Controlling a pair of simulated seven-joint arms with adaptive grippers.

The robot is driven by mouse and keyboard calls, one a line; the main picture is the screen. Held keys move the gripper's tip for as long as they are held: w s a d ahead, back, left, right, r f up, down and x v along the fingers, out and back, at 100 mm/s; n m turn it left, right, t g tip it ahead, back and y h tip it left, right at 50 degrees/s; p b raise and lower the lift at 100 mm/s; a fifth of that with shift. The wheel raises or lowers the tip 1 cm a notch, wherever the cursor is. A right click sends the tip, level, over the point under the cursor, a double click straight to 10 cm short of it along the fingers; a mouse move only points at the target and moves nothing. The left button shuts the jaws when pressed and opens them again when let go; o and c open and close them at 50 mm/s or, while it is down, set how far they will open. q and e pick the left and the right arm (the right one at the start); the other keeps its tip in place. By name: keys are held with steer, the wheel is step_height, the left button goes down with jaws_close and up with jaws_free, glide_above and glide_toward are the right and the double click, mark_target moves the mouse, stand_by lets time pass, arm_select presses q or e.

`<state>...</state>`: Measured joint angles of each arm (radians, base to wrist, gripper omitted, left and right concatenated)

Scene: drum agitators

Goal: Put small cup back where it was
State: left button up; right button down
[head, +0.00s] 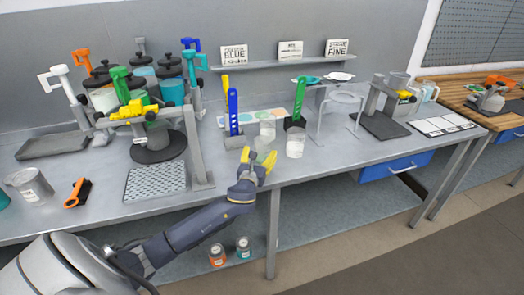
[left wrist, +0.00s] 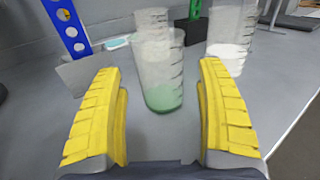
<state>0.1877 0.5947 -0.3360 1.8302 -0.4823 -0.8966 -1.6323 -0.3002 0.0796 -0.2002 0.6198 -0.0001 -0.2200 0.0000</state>
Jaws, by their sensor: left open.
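A clear graduated cup with pale green contents (left wrist: 161,88) stands upright on the bench, ahead of and between my left gripper's fingers in the left wrist view. A second clear cup (left wrist: 152,17) stands behind the first, partly hidden. A third clear cup with white contents (head: 295,144) stands to the right. I cannot tell for sure which is the task's small cup. My right gripper is out of view.
A blue perforated holder (head: 233,112) stands left of the cups and a green one (head: 298,112) behind them. A clear stand (head: 340,115) is farther right. A grey frame (head: 196,150) with a perforated mat (head: 156,182) is at left. Bench between gripper and cup is clear.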

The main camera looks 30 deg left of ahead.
arm_select(q)
steer(key=v, duration=0.8)
steer(key=shift+s+d, duration=0.1)
steer(key=shift+s, duration=0.15)
